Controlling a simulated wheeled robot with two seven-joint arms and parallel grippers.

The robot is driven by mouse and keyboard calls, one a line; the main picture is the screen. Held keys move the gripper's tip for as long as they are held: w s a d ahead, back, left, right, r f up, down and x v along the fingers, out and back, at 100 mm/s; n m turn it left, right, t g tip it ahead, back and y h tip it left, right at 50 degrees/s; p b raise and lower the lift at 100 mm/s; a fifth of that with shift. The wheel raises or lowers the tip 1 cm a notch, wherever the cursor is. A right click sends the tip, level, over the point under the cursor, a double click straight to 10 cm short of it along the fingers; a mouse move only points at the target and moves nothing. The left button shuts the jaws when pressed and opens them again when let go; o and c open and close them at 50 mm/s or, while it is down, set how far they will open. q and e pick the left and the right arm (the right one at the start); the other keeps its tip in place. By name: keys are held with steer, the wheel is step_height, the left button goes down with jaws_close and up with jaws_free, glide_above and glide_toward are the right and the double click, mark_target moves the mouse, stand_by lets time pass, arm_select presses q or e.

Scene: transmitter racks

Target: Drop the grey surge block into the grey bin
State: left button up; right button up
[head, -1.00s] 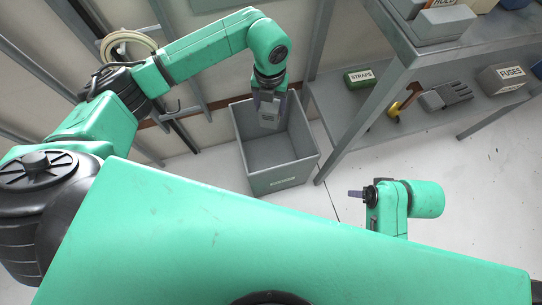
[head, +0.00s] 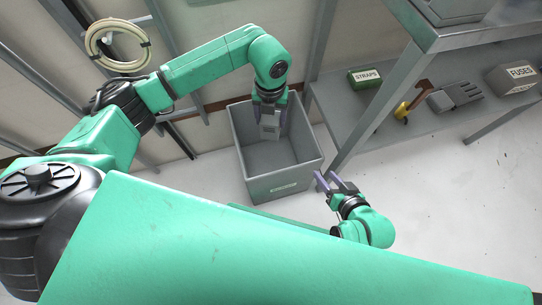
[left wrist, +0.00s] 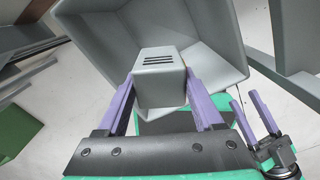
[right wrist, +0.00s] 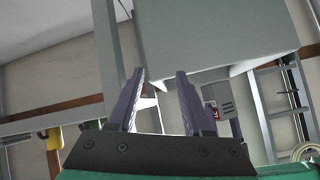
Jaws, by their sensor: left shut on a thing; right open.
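The grey surge block (head: 270,131) is a small box with dark slots on one face, clear in the left wrist view (left wrist: 160,62). My left gripper (head: 270,112) is shut on it, with a purple finger on each side. It holds the block at the mouth of the grey bin (head: 282,184), near the back wall; I cannot tell how far below the rim. The bin stands on the floor, and its inside shows pale grey in the left wrist view (left wrist: 100,35). My right gripper (head: 332,181) is open and empty, near the bin's front right corner.
A grey shelf rack (head: 350,118) stands right of the bin. It holds a green STRAPS box (head: 365,79), a hammer-like tool (head: 414,98), a grey finned part (head: 455,96) and a FUSES box (head: 512,77). A coiled cable (head: 118,45) hangs at upper left. Floor at right is clear.

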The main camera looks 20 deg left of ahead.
steer(key=shift+a, duration=0.1)
arm_select(q)
steer(key=o, duration=1.5)
steer(key=shift+o, duration=0.2)
step_height(320, 180, up, 7)
steer(key=shift+r+p, duration=0.1)
steer(key=shift+p, duration=1.15)
step_height(320, 180, up, 7)
steer(key=p, duration=0.1)
steer(key=shift+r, duration=0.15)
arm_select(e)
steer(key=s+d+r+g+h, duration=0.3)
steer(key=d+r+g, duration=0.1)
steer(key=d, duration=0.4)
steer(key=shift+r+g, duration=0.25)
steer(key=shift+g, duration=0.05)
arm_select(q)
steer(key=shift+s, duration=0.1)
arm_select(e)
steer(key=shift+s+f, duration=0.1)
